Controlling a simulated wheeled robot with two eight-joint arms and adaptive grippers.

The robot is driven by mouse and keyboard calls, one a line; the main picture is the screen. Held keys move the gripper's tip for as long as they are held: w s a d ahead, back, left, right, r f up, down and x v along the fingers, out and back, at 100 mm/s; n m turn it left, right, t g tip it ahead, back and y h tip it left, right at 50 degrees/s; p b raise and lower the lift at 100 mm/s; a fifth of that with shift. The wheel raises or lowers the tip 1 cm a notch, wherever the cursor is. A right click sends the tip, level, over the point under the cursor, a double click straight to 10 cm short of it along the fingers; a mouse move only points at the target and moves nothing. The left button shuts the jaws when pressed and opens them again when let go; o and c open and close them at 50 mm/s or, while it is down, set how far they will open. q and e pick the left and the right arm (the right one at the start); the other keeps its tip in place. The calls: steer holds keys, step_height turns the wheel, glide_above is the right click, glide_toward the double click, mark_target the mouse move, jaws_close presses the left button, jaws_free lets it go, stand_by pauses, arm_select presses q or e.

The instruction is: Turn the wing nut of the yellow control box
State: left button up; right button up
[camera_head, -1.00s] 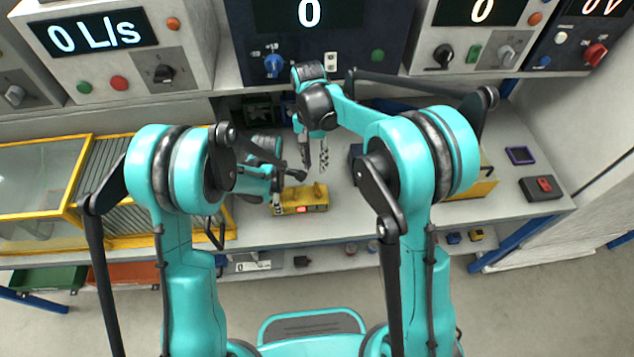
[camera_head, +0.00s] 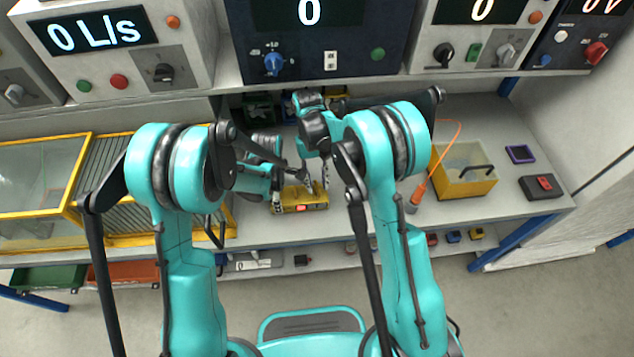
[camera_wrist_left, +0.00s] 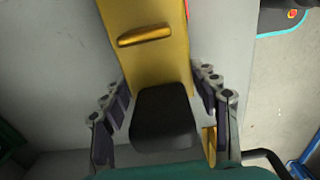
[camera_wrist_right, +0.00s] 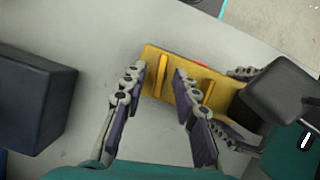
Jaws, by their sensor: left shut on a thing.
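The yellow control box (camera_head: 316,197) lies on the bench and also shows in both wrist views. A raised yellow wing nut (camera_wrist_right: 161,76) stands on its top face; a similar yellow bar (camera_wrist_right: 209,93) stands nearer my left gripper. My left gripper (camera_head: 278,201) is shut on the left end of the box, with a finger along each side in the left wrist view. My right gripper (camera_wrist_right: 157,82) is open above the box; its fingers appear on either side of the wing nut. I cannot tell whether they touch it.
A yellow open-topped bin (camera_head: 466,183) and an orange-handled tool (camera_head: 418,194) on a cable are to the right. A dark block (camera_wrist_right: 35,100) shows beside the box in the right wrist view. Control panels (camera_head: 320,45) stand behind. The bench front is clear.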

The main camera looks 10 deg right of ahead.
steer(key=shift+s+f, duration=0.15)
steer(key=shift+f, duration=0.1)
steer(key=shift+c, duration=0.3)
jaws_close()
